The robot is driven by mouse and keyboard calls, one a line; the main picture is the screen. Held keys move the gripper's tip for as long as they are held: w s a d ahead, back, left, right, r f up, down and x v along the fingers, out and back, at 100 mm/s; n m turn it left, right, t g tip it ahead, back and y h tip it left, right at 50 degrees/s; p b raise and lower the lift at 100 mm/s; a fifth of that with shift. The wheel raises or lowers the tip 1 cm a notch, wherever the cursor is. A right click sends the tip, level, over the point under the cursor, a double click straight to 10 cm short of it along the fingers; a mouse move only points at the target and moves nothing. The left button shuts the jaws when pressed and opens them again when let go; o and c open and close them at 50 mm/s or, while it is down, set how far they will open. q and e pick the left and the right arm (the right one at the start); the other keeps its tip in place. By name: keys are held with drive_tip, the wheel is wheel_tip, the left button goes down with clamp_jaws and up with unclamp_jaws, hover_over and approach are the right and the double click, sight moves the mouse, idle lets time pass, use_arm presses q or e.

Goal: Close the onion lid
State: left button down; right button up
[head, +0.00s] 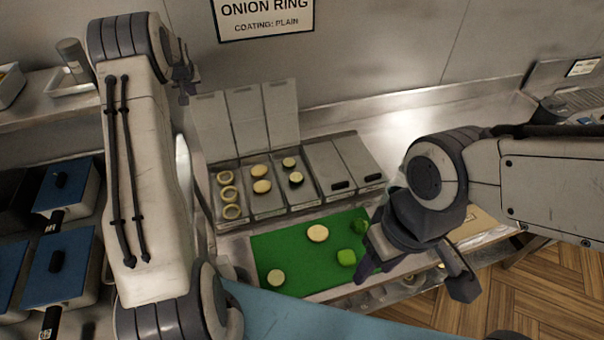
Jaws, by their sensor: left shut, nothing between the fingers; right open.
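A steel bin row stands behind the green board. Its leftmost bin (219,211) holds several pale rings, which look like onion rings. That bin's lid (212,126) is open and stands upright against the wall. The lids of the second bin (247,118) and third bin (281,113) are also upright. My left gripper (183,74) is small in view, shut and empty, up and to the left of the leftmost lid. My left arm passes close by the left of the bins. My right gripper (413,272) is open and empty, right of the green board.
Two bins at the right have shut lids (327,168) with dark handles. The green board (300,254) carries pale discs (318,233) and green pieces (346,257). Blue-lidded containers (62,272) stand at the left. The steel counter right of the bins is clear.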

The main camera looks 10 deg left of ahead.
use_arm(q)
drive_tip(key=shift+g, duration=0.3)
drive_tip(key=shift+s+d+f+b, duration=0.5)
drive_tip(key=shift+s+d, duration=0.1)
drive_tip(key=shift+s, duration=0.35)
drive_tip(key=shift+s+d+f+b, duration=0.45)
drive_tip(key=shift+s+d, duration=0.15)
drive_tip(key=shift+s, duration=0.4)
drive_tip(key=shift+s+d+f+b, duration=0.5)
drive_tip(key=shift+s+d, duration=0.1)
drive_tip(key=shift+s, duration=0.35)
drive_tip(key=shift+w, duration=0.1)
drive_tip(key=shift+w+a+r+p, duration=0.2)
drive_tip(key=shift+w+r+p, duration=0.05)
drive_tip(key=shift+r+p, duration=0.1)
wheel_tip(320, 180, up, 6)
drive_tip(key=p, duration=0.3)
drive_tip(key=shift+w+a+f+p, duration=0.1)
drive_tip(key=shift+p, duration=0.25)
drive_tip(key=r+p, duration=0.2)
drive_tip(key=r, duration=0.1)
drive_tip(key=r+p, duration=0.1)
drive_tip(key=shift+w+a+r, duration=0.15)
drive_tip(key=shift+w+r, duration=0.05)
drive_tip(key=shift+w, duration=0.05)
